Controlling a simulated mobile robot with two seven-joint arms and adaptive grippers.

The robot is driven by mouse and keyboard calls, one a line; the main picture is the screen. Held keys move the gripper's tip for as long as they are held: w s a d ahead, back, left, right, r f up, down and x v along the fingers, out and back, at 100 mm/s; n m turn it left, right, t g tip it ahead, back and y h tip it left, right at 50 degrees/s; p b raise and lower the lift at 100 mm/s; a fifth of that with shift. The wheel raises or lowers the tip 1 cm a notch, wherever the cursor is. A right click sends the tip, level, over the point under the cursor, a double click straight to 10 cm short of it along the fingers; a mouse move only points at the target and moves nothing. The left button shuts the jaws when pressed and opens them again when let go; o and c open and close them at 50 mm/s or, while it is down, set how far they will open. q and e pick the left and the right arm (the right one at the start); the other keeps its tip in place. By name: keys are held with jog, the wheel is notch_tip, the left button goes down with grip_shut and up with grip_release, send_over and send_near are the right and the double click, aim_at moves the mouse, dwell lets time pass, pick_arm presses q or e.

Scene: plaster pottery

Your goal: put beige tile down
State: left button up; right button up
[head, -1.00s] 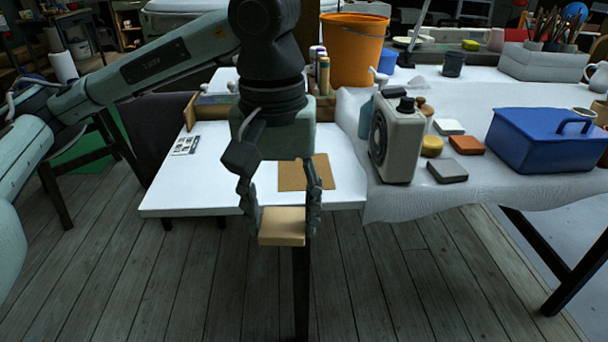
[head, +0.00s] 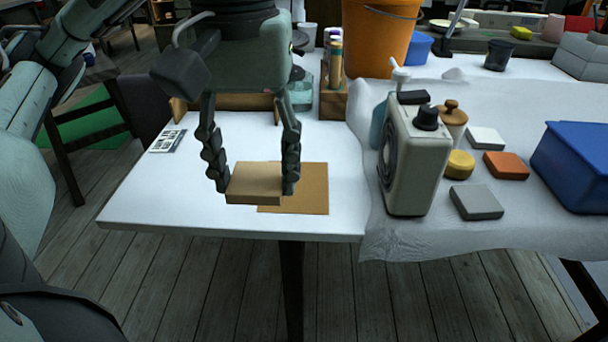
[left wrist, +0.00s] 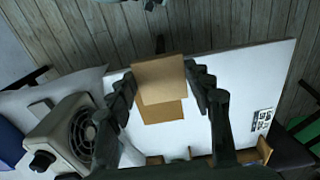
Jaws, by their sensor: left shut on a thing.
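The beige tile (head: 254,185) is held between the fingers of my left gripper (head: 254,180), which is shut on it. It also shows in the left wrist view (left wrist: 159,78) between both fingers. The tile overlaps the left part of a flat brown square (head: 312,188) on the white table (head: 150,205). In the left wrist view the brown square (left wrist: 162,112) is partly covered by the tile. I cannot tell for sure whether the tile touches the surface; it seems a little above it. My right gripper is not in view.
A grey boxy device with a dial (head: 417,160) stands right of the brown square. Beyond it are a yellow round piece (head: 459,164), orange (head: 506,165), grey (head: 476,202) and white (head: 485,138) tiles and a blue box (head: 580,165). An orange bucket (head: 378,40) stands behind. A printed card (head: 168,141) lies left.

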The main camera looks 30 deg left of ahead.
aim_at(269, 163)
pick_arm(q)
jog(key=w+f, duration=0.1)
jog(key=w+a+f, duration=0.1)
jog(key=w, duration=0.1)
jog(key=shift+w+f+b, duration=0.2)
jog(key=shift+f+b, duration=0.2)
jog(key=shift+w+a+f, duration=0.15)
jog(key=shift+w+f, duration=0.45)
jog(key=shift+w, duration=0.35)
jog(key=w, duration=0.1)
jog(key=w+f, duration=0.1)
jog(key=w, duration=0.1)
jog(key=w+a+f, duration=0.1)
jog(key=shift+w+f, duration=0.1)
jog(key=shift+w, duration=0.05)
notch_tip(269, 163, down, 4)
jog(key=shift+f, duration=0.1)
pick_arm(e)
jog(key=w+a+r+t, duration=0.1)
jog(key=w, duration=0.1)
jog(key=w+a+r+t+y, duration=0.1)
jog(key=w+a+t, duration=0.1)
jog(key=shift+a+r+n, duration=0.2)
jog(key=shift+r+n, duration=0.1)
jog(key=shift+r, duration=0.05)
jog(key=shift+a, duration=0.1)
